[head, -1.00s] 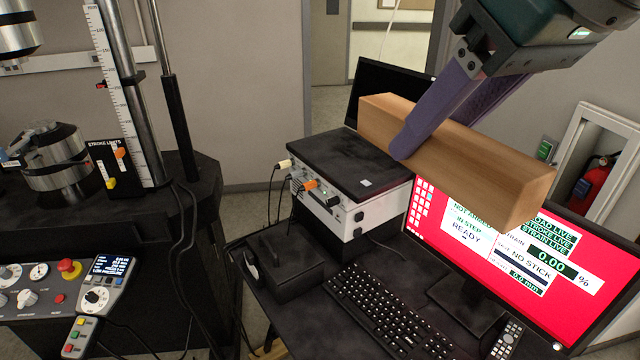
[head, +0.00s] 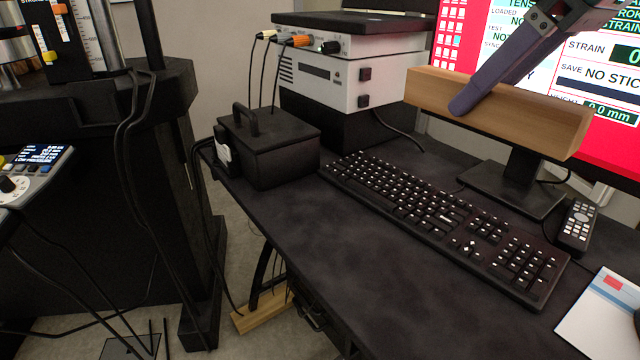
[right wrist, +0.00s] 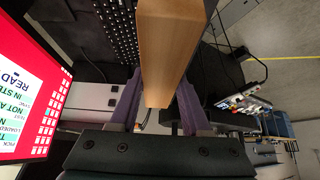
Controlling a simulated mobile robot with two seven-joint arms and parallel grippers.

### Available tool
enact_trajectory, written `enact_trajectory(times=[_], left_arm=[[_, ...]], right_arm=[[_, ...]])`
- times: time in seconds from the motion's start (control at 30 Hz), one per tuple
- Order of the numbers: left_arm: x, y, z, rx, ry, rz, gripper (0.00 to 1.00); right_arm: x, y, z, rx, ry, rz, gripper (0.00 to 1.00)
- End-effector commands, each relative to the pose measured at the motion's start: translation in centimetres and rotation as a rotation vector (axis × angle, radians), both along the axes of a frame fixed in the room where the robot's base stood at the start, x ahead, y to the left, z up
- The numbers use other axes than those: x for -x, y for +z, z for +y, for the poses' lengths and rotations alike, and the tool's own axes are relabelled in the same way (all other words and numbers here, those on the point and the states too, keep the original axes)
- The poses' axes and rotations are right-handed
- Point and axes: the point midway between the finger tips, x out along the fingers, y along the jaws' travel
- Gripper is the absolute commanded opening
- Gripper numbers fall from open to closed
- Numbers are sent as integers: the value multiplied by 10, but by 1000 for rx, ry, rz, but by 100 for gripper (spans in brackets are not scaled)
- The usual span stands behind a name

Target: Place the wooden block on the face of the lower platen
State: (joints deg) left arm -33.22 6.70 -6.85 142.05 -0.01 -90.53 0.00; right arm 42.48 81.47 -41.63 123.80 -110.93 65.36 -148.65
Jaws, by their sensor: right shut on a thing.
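The wooden block (head: 545,118) is a long, light-brown bar. It is held in the air in front of the monitor, above the back of the desk. My right gripper (head: 478,98) is shut on it, with one purple finger across its near side. In the right wrist view the block (right wrist: 165,45) lies between the two fingers of the right gripper (right wrist: 158,105). The metal platen assembly (head: 9,72) shows only as a sliver at the far left of the head view; I cannot make out its face. My left gripper is not in view.
The desk (head: 330,265) holds a keyboard (head: 440,220), a remote (head: 577,226), a black box with a handle (head: 265,150) and a white instrument (head: 345,75). The monitor (head: 480,40) stands behind the block. Cables hang between the desk and the machine frame (head: 100,180).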

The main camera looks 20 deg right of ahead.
Motion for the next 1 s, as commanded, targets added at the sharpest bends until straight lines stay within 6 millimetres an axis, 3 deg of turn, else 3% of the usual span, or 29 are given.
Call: enact_trajectory(times=[0.03,0.13,0.27,0.37,0.6,0.8,1.0], left_arm=[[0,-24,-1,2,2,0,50],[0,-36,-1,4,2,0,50],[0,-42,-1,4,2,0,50],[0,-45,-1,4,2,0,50],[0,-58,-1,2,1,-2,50],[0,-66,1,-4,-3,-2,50],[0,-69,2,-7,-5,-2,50]], right_arm=[[-1,-22,-3,-1,1,-2,0],[-2,-31,-7,-2,6,-2,0],[-3,-39,-10,-1,9,-1,0],[-3,-57,-10,0,10,3,0],[-1,-127,-9,-2,11,7,0],[-2,-175,-9,-3,10,1,0],[-3,-192,-10,-3,9,-1,0]])
